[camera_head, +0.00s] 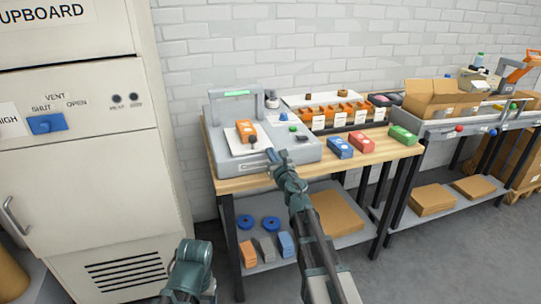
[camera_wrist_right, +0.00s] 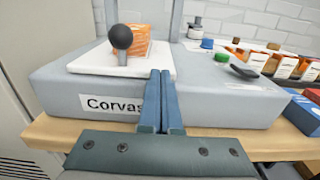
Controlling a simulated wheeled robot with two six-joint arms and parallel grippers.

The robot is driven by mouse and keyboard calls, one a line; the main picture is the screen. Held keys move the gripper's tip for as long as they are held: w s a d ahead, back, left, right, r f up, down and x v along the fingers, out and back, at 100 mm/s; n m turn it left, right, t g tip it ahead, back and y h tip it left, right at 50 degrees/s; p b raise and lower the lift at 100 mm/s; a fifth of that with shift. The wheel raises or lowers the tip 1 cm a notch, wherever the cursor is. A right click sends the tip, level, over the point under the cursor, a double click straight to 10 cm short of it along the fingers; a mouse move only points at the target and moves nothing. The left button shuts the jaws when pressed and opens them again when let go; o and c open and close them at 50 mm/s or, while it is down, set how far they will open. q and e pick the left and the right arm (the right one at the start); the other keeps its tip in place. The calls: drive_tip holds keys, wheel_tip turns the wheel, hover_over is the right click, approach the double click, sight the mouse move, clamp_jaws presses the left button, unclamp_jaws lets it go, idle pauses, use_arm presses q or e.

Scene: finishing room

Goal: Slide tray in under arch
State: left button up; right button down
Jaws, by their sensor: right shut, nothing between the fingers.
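The white tray (camera_head: 233,140) lies on top of the grey machine (camera_head: 307,153), in front of the grey arch (camera_head: 213,112) with a green light. An orange box (camera_head: 245,128) sits on the tray. A black ball knob (camera_wrist_right: 122,37) on a grey stem stands at the tray's front side. My right gripper (camera_head: 271,155) is shut and empty at the machine's front edge. In the right wrist view its fingers (camera_wrist_right: 160,74) overlap the tray's front right corner, right of the knob; I cannot tell whether they touch. My left gripper is not in view; only part of my left arm shows.
A rack of orange items (camera_head: 335,112) stands behind. A green button (camera_wrist_right: 222,57) is right of the tray. A tall cabinet (camera_head: 90,190) stands left.

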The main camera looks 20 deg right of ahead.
sight(265, 143)
drive_tip(key=shift+w, duration=0.1)
drive_tip(key=w, duration=0.8)
drive_tip(key=shift+w+a, duration=0.15)
drive_tip(key=shift+w, duration=0.05)
drive_tip(key=shift+s, duration=0.7)
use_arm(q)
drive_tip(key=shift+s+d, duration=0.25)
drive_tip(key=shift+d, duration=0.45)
use_arm(e)
drive_tip(key=s, duration=1.3)
drive_tip(key=shift+d, duration=0.25)
drive_tip(key=shift+w, duration=0.1)
